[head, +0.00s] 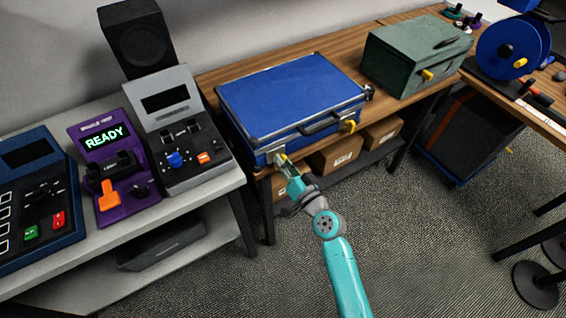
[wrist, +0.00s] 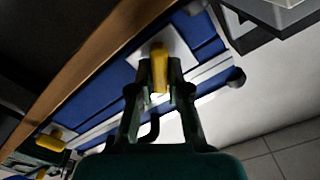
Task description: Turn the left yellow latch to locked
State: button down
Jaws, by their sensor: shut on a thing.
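The blue case (head: 290,92) lies closed on the wooden bench, with two yellow latches on its front face. The left yellow latch (head: 280,158) is at the front left corner; it also shows in the wrist view (wrist: 159,66) against a pale plate, standing between my fingers. My gripper (head: 286,166) is shut on this latch, and the wrist view shows its two fingers (wrist: 158,85) on either side of it. The fingers partly hide the latch in the head view. The right yellow latch (head: 349,126) is apart from my gripper, beside the black handle (head: 319,125).
A green metal box (head: 405,62) with a yellow latch stands right of the case. Left of it, a grey table holds a grey control unit (head: 185,150) and a purple tester (head: 105,160) reading READY. Cardboard boxes (head: 337,153) sit on the shelf below. The carpet in front is clear.

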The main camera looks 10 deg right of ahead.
jog(key=m, duration=1)
jog(key=shift+d+f+m, duration=0.1)
jog(key=shift+f+m, duration=0.15)
jog(key=shift+m, duration=0.05)
dwell(0.4)
jog(key=c, duration=1.1)
grip_release()
jog(key=v, duration=1.2)
